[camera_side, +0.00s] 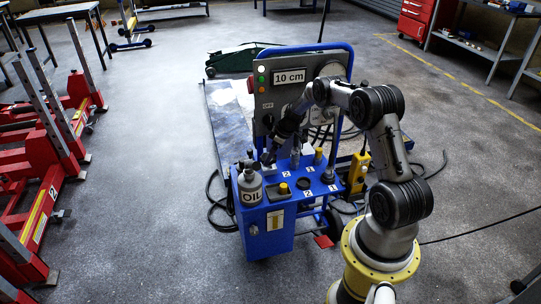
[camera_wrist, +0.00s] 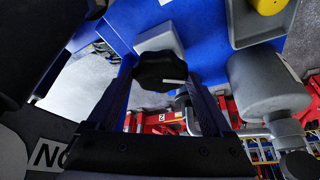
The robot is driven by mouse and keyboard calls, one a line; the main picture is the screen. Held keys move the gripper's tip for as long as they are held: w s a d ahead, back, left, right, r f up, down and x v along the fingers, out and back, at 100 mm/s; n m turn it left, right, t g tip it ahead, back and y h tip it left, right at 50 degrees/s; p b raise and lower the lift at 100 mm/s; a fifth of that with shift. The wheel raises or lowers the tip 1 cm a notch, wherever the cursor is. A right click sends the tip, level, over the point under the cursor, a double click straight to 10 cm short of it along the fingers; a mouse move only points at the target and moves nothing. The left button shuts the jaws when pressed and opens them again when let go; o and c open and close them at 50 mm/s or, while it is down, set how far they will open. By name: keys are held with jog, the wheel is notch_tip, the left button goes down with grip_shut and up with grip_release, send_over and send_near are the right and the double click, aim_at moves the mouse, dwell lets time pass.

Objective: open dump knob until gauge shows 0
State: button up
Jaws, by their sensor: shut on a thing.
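The dump knob (camera_wrist: 160,68) is a black lobed knob with a white pointer line, seen in the wrist view in front of a grey block. My gripper (camera_wrist: 161,82) has one finger on each side of the knob and is shut on it. In the side view my gripper (camera_side: 268,157) reaches down to the left part of the blue trolley top, and the arm's end hides most of the knob. The display (camera_side: 289,77) on the grey upright panel reads "10 cm".
A grey OIL bottle (camera_side: 250,187) stands close to my gripper on the blue trolley (camera_side: 268,238). Yellow-capped parts and small number labels sit on its top. Red lifting stands (camera_side: 45,165) are at the left, with black hoses on the floor. Open floor lies left of the trolley.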

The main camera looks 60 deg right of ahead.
jog(key=shift+n+y, duration=0.4)
jog(key=shift+n, duration=0.7)
jog(key=shift+d, duration=0.1)
jog(key=o, duration=1.1)
jog(key=shift+o, duration=0.2)
jog(key=shift+r, duration=0.1)
jog(key=v, duration=1.3)
jog(key=shift+r, duration=0.35)
jog(key=shift+d, duration=0.1)
